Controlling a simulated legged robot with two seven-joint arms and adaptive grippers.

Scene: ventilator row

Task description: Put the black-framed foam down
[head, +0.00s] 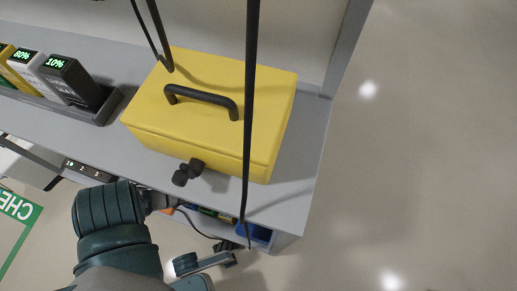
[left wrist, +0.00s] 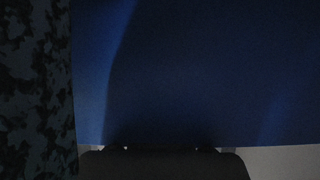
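I cannot make out the black-framed foam for certain in either view. In the left wrist view a dark mottled surface (left wrist: 36,90) fills the left edge; I cannot tell whether it is the foam. A dark blue surface (left wrist: 200,75) fills most of that view, very close. The dark body of my left gripper shows along its bottom edge, with fingertips unclear. In the head view my left arm comes in from the bottom left, and dark gripper parts (head: 228,252) show beside the table's front edge. What they hold is hidden. My right gripper is not in view.
A yellow case (head: 205,135) with a black handle stands on the grey table (head: 307,150). A blue bin (head: 258,233) is below the tabletop. Black poles or cables cross the view. Floor at right is clear.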

